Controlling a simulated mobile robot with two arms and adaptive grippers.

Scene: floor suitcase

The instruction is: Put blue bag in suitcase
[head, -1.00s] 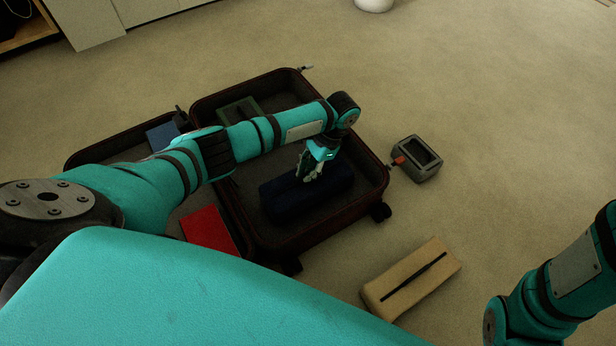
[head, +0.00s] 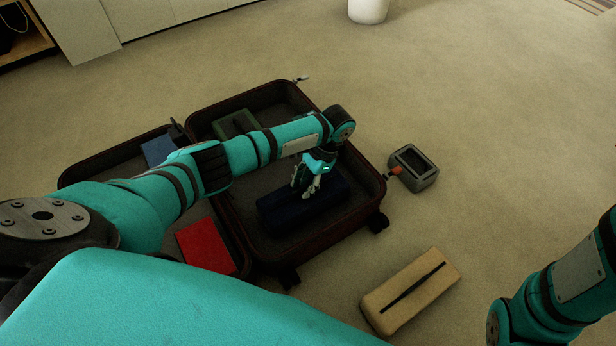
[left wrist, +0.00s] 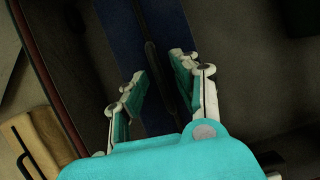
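The dark blue bag (head: 285,214) lies in the right half of the open dark suitcase (head: 340,233), near its front. My left gripper (head: 309,190) is right above the bag. In the left wrist view the bag (left wrist: 122,40) runs under the gripper (left wrist: 163,78), with a dark strip along its top between the fingers. The fingers stand apart with nothing clamped between them. Whether the fingertips touch the bag, I cannot tell. My right gripper is out of view; only part of the right arm shows.
A green case (head: 236,124) lies at the back of the same half. A blue item (head: 159,151) and a red item (head: 206,246) lie in the left half. A tan bag (head: 408,291) and a grey box (head: 413,168) are on the carpet.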

